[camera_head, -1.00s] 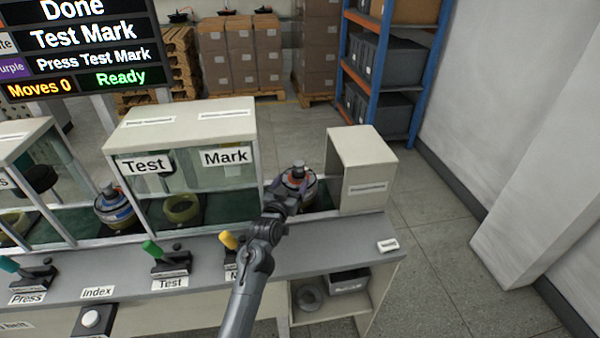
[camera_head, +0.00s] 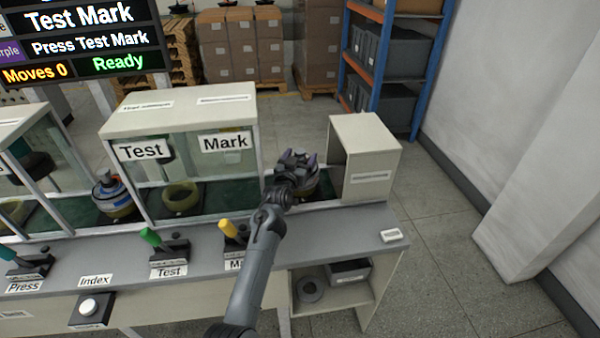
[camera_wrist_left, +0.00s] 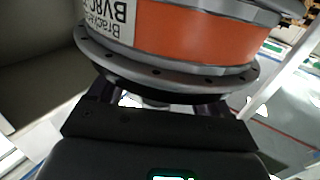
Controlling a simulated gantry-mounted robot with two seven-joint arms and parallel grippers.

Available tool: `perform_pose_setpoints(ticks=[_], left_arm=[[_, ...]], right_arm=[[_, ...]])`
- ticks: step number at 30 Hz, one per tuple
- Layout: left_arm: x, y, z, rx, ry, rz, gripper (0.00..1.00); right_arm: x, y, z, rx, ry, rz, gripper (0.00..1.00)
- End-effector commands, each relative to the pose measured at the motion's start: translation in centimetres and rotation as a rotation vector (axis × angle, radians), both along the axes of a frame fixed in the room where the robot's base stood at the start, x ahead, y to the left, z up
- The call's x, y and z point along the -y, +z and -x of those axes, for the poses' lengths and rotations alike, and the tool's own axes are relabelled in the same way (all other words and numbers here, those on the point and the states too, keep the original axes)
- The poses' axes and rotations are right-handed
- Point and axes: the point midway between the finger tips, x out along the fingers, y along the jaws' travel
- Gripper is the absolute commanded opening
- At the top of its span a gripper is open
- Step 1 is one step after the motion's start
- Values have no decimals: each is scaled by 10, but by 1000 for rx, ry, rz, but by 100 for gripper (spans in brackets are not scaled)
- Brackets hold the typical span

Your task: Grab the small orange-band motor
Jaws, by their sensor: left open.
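The orange-band motor (camera_head: 311,189) stands at the right end of the bench line, beside the open side of the cream box, mostly hidden behind my gripper in the head view. In the left wrist view the motor (camera_wrist_left: 190,32) fills the top, with a wide orange band, a white label and a grey flange. My left gripper (camera_head: 298,160) is open, right at the motor in the head view. In the wrist view its dark fingers (camera_wrist_left: 160,98) show below the flange; I cannot tell whether they touch it. My right gripper is not in view.
The glazed Test/Mark housing (camera_head: 180,118) stands left of my gripper, the cream box (camera_head: 368,165) right of it. Test (camera_head: 165,245) and yellow-handled (camera_head: 233,235) levers stand along the front.

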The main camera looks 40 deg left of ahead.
Motion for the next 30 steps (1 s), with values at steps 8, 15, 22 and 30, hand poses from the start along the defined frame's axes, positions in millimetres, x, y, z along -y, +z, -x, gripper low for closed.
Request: perform_pose_setpoints(ticks=[8,15,22,30], left_arm=[[0,0,0,0,0,0,57],[0,0,0,0,0,0,20],[0,0,0,0,0,1,0],[0,7,0,11,1,-4,0]], right_arm=[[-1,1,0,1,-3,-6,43],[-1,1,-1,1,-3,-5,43],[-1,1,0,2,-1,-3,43],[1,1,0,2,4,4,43]])
